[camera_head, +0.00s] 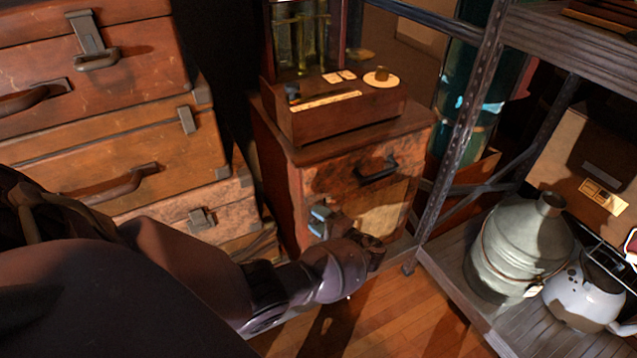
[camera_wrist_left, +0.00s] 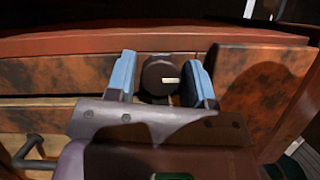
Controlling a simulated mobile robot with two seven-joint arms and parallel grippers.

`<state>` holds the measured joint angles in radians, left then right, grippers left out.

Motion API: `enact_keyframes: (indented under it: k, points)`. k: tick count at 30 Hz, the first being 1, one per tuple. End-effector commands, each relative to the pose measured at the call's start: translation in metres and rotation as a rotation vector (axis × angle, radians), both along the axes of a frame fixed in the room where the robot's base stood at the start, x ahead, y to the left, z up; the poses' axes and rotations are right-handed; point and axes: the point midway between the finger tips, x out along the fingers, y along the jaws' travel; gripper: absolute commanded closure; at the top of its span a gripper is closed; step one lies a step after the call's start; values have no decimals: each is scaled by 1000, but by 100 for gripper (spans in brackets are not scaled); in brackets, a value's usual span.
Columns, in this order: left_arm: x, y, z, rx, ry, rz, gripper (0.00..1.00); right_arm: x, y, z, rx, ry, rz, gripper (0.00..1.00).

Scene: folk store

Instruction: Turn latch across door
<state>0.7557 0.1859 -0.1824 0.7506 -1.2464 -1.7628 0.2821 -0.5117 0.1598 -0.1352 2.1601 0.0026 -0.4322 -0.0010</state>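The latch is a dark, rounded block with a pale slot in the left wrist view (camera_wrist_left: 158,76), on the front of a wooden cabinet (camera_head: 289,195). My left gripper (camera_head: 321,219) is at the left part of the cabinet front. In the left wrist view its two blue fingers (camera_wrist_left: 161,82) stand apart, one on each side of the latch. I cannot tell whether they touch it. In the head view the gripper hides the latch. The cabinet door (camera_head: 380,215) looks flush with the front. My right gripper is not in view.
A dark handle (camera_head: 377,169) sticks out of the cabinet front. A wooden box (camera_head: 345,122) stands on top. Stacked suitcases (camera_head: 150,120) are close on the left. A metal rack post (camera_head: 463,130) and a grey can (camera_head: 515,250) are on the right. Some wooden floor (camera_head: 385,315) is clear.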

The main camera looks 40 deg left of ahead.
Motion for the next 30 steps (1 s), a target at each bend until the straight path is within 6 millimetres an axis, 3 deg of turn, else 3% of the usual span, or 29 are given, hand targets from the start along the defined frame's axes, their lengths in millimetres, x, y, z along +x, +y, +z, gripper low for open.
enact_keyframes:
  k: [8, 21, 30]
  points:
    - [1, -11, -1, -1, -1, -2, 52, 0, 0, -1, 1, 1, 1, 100]
    - [-1, -85, -5, -2, 2, -2, 52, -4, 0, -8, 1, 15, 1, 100]
    - [-1, -108, -4, 0, 0, -1, 52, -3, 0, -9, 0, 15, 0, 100]
